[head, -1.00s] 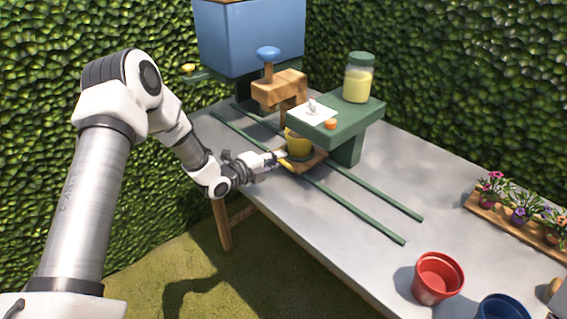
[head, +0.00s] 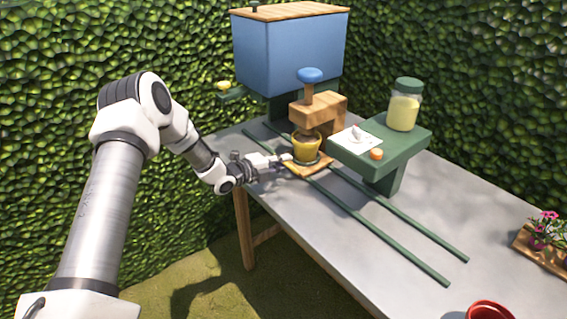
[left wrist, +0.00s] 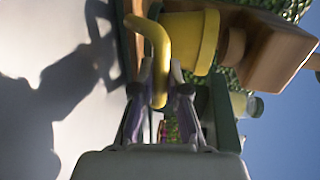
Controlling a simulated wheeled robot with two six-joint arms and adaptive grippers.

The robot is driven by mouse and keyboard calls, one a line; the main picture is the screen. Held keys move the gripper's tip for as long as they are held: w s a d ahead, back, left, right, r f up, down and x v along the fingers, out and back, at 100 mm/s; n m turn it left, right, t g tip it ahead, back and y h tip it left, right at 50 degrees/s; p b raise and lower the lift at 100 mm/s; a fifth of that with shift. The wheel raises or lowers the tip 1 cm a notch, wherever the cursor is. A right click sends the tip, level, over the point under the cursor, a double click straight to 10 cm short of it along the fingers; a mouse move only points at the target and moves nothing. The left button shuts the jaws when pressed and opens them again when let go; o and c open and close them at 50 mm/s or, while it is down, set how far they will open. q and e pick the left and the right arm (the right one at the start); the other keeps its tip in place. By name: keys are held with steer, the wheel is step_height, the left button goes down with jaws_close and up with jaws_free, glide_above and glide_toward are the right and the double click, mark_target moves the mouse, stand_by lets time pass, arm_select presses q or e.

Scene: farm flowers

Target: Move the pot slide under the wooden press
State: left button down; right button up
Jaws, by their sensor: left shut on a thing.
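The pot slide (head: 297,170) is a wooden plate on two green rails and carries a yellow pot (head: 307,149). The wooden press (head: 318,108), with a blue knob (head: 309,75) on top, stands at the back; the pot is at its front, just below its block. Whether it is centred there I cannot tell. My left gripper (head: 284,161) is shut on the slide's yellow handle. The left wrist view shows the curved handle (left wrist: 158,48) between the fingers, with the pot (left wrist: 190,38) and press (left wrist: 268,52) beside it. My right gripper is out of view.
A green stand (head: 395,150) with a jar (head: 404,105), a white card and an orange piece is right of the pot. A blue bin (head: 290,50) stands behind the press. The rails (head: 400,248) run clear toward the front right. Flowers (head: 545,230) and a red pot (head: 490,311) are at the right.

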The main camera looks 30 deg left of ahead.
arm_select(q)
steer(key=c, duration=1.5)
jaws_free()
steer(key=o, duration=0.3)
steer(key=shift+w+d, duration=0.1)
steer(key=shift+w, duration=0.05)
steer(key=v, duration=1.1)
steer(key=shift+w, duration=0.1)
steer(key=shift+s, duration=0.55)
